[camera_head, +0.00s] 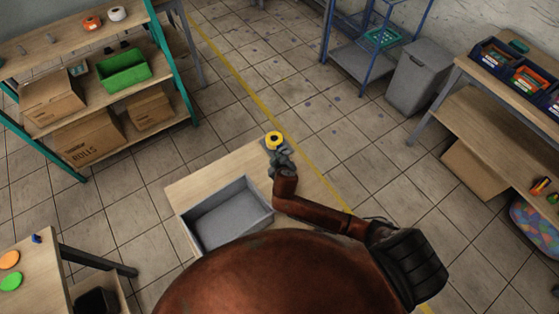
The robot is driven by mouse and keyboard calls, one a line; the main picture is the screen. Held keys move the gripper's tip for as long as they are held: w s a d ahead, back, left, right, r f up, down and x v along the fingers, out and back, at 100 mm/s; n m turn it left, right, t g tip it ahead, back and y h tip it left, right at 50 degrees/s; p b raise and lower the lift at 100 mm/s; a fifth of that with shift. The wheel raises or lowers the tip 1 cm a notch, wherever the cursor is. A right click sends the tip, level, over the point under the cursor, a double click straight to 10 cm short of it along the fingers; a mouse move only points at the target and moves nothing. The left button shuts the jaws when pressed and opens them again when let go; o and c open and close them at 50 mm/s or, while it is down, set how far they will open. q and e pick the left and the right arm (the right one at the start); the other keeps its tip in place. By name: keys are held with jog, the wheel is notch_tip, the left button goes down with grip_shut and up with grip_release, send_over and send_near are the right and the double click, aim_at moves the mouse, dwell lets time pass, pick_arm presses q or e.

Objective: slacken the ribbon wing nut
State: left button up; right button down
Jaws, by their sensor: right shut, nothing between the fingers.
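A yellow roll (274,139) with a dark centre stands at the far right corner of a small wooden table (196,183). It may be the ribbon; the wing nut is too small or hidden to make out. My right gripper (279,150) is shut and empty, right in front of the yellow roll. It covers the lower part of whatever holds the roll, and I cannot tell whether it touches. My left gripper is not in view.
A grey open tray (262,214) sits on the table left of my right arm. A shelf with a green bin (124,72) and cardboard boxes is at upper left. A grey waste bin (416,78) and a workbench stand right. Tiled floor between is mostly clear.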

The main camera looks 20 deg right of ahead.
jog(key=d+f, duration=0.2)
jog(key=f, duration=0.1)
jog(key=shift+f, duration=0.1)
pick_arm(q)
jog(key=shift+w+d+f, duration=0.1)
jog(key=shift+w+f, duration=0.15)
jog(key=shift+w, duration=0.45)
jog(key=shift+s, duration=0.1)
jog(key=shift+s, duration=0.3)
